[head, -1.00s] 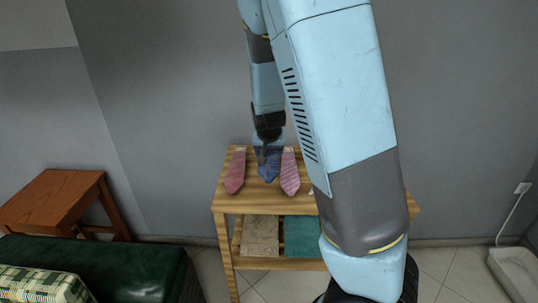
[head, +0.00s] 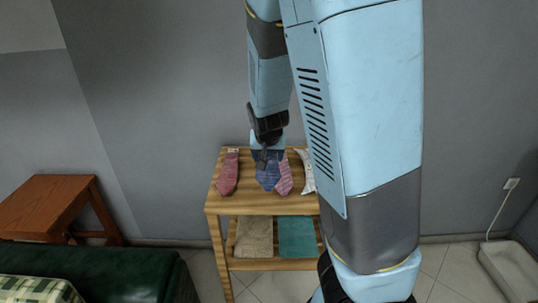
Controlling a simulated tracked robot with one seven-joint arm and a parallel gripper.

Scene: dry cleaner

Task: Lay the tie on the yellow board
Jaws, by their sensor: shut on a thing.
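A blue patterned tie (head: 267,181) is at the wooden shelf's top, between a red tie (head: 229,173) and a pink striped tie (head: 285,180). My gripper (head: 264,160) points down and is shut on the upper part of the blue tie. The blue tie overlaps the near side of the pink tie in the picture. Whether it is clear of the shelf top is hard to tell. No yellow board shows in this view.
The wooden shelf (head: 215,203) holds folded beige (head: 254,238) and teal (head: 297,237) cloths below. A pale item (head: 306,172) is partly hidden by my arm. A brown wooden table (head: 45,204) and dark green bench (head: 120,272) stand left. A grey wall is behind.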

